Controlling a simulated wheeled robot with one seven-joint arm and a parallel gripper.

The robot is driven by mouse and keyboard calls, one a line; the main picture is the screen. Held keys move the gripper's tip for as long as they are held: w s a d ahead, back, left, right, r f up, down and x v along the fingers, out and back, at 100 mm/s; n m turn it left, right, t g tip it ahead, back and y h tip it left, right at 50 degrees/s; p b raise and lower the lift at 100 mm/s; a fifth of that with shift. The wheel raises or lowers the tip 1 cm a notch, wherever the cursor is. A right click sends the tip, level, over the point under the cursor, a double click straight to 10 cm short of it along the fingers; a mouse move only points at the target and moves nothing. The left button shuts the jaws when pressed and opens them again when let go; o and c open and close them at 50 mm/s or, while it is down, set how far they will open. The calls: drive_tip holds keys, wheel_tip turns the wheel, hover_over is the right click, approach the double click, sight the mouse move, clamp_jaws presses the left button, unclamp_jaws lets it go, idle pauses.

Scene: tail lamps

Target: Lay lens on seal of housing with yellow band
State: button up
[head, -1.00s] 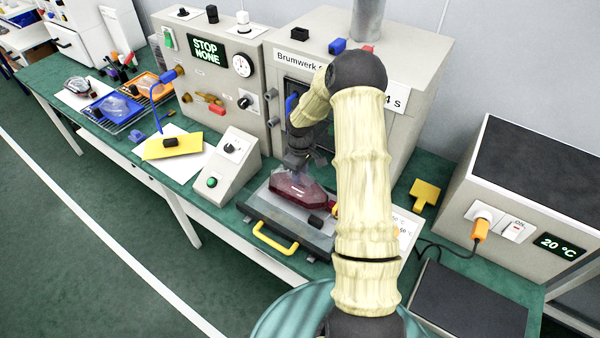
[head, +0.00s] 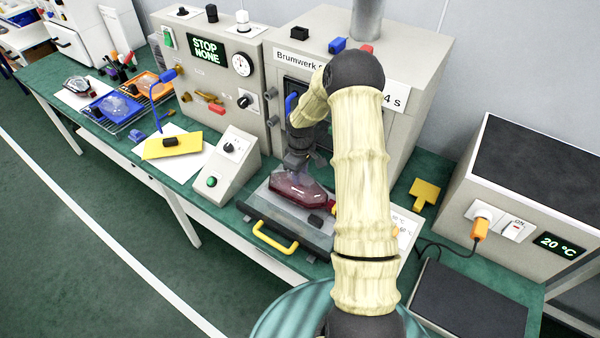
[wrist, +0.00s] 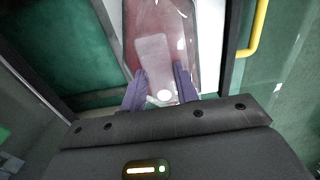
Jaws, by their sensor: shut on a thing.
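A dark red lens (head: 298,189) with a clear, glossy surface is in the grey tray (head: 262,212) with the yellow handle. My gripper (head: 299,163) points down over it, and its fingers reach its upper side. In the wrist view my gripper (wrist: 160,92) has its two purple fingers on either side of a pale block on the red lens (wrist: 160,28). It is shut on that part. The housing and its seal under the lens are hidden, and I cannot make out a yellow band there.
The oven cabinet (head: 405,60) stands close behind my gripper. A control box (head: 230,160) with a green button is on the left. A blue tray (head: 112,108) and an orange tray (head: 150,84) lie at the far left. A yellow bracket (head: 424,193) is at the right.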

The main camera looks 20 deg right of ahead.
drive_tip(key=shift+f+b, duration=0.35)
drive_tip(key=shift+f, duration=0.3)
drive_tip(key=shift+f, duration=0.35)
drive_tip(key=o, duration=1.2)
drive_tip(key=shift+w+r+b, duration=0.1)
drive_tip(key=shift+r+b, duration=0.3)
drive_tip(key=shift+r, duration=0.25)
wheel_tip(320, 180, up, 16)
drive_tip(key=b, duration=0.2)
drive_tip(key=shift+r+b, duration=0.1)
drive_tip(key=shift+b, duration=0.3)
